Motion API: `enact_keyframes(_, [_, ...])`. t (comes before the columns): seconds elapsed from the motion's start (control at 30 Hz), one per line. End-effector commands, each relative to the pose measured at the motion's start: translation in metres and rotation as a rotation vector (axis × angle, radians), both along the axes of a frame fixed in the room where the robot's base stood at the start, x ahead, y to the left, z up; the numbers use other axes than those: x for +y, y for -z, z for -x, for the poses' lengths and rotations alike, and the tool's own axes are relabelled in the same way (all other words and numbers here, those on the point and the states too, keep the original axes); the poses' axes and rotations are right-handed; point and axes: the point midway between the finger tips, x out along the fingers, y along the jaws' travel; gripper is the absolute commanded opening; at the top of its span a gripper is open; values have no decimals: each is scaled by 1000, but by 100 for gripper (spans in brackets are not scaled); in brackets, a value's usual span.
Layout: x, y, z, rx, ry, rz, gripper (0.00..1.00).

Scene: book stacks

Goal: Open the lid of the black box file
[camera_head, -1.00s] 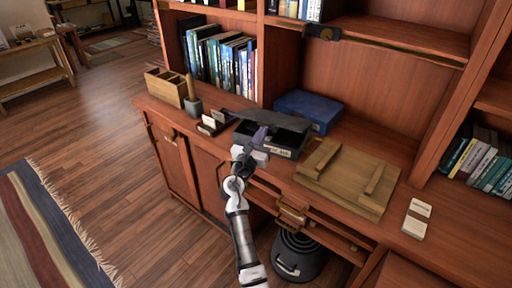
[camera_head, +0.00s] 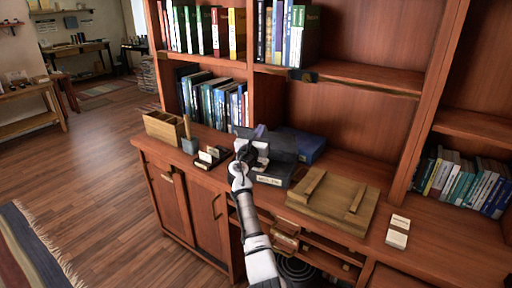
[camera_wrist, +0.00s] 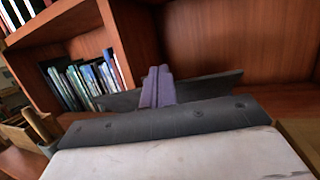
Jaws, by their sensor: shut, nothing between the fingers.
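The black box file (camera_head: 272,177) lies on the wooden counter, its labelled front side facing me. Its dark lid (camera_head: 284,146) is raised at the back of the box, in front of a blue box file (camera_head: 310,148). My gripper (camera_head: 261,130) is above the box at the lid's left part, its fingers shut and empty. In the wrist view the purple fingers (camera_wrist: 157,75) stand in front of the dark lid panel (camera_wrist: 215,87). Whether they touch it I cannot tell. My arm and gripper hide much of the box's inside.
A wooden board with two bars (camera_head: 330,205) lies right of the box. A small card holder (camera_head: 207,158), a cup (camera_head: 190,145) and a wooden organiser (camera_head: 162,128) stand to the left. Shelves with books (camera_head: 212,105) rise behind. A white-labelled block (camera_head: 398,230) lies far right.

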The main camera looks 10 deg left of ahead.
Motion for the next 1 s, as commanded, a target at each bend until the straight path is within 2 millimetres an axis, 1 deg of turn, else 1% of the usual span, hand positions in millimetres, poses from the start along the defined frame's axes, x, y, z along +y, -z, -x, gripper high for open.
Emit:
enact_keyframes(0.03, [-1,-11,-8,-3,2,3,0])
enact_keyframes(0.1, [0,-20,-16,-3,2,3,0])
enact_keyframes(0.2, [4,-28,-24,-1,0,2,0])
enact_keyframes(1.0, [5,-27,-25,0,-1,0,0])
